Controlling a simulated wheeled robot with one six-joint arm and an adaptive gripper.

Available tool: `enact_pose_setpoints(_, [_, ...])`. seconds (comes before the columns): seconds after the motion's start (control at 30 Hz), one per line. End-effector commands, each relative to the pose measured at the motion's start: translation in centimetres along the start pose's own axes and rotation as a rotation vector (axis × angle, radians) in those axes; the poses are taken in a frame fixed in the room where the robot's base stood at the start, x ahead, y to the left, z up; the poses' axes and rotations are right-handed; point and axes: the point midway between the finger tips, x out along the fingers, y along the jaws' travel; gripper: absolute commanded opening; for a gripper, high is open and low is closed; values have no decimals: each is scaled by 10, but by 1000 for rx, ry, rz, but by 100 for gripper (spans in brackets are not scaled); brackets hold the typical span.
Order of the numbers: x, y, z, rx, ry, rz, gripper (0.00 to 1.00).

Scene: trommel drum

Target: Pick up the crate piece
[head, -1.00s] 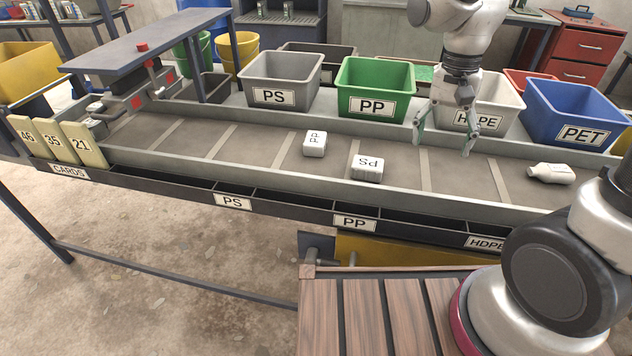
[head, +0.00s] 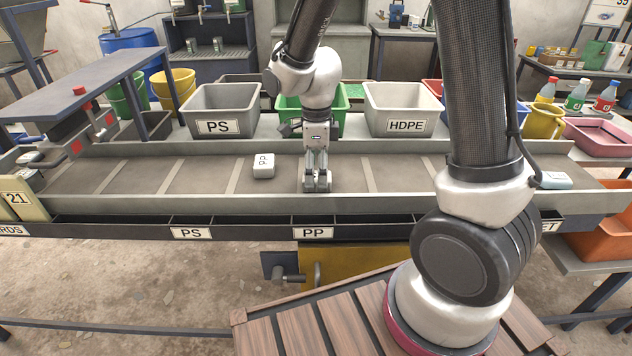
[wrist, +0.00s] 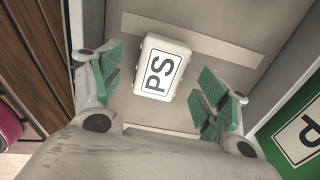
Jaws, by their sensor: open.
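A white block marked PS (wrist: 161,68) lies on the belt in the wrist view, label up, between the spread green finger pads of my gripper (wrist: 165,88). I see a gap on both sides of it. No label reads "crate", so I cannot tell from the lettering which block is the crate piece.
The belt (head: 205,178) runs between raised side rails. Behind it stand a grey PS bin (head: 240,107), a green PP bin (head: 290,104) and a pale HDPE bin (head: 395,112). Labelled slots (head: 255,232) line the front. A pale item (head: 555,181) lies at the right end.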

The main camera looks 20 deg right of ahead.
Motion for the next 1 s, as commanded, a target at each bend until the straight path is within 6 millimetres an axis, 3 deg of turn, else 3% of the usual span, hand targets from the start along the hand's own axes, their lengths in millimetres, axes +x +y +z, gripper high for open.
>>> enact_pose_setpoints(0.17, [24,1,-1,-1,2,3,75])
enact_pose_setpoints(0.4, [26,0,0,-1,0,0,75])
enact_pose_setpoints(0.43, [26,0,0,-1,0,0,73])
enact_pose_setpoints(0.7, [26,0,0,-2,0,0,26])
enact_pose_setpoints(1.0, [23,0,0,-2,-1,-1,26])
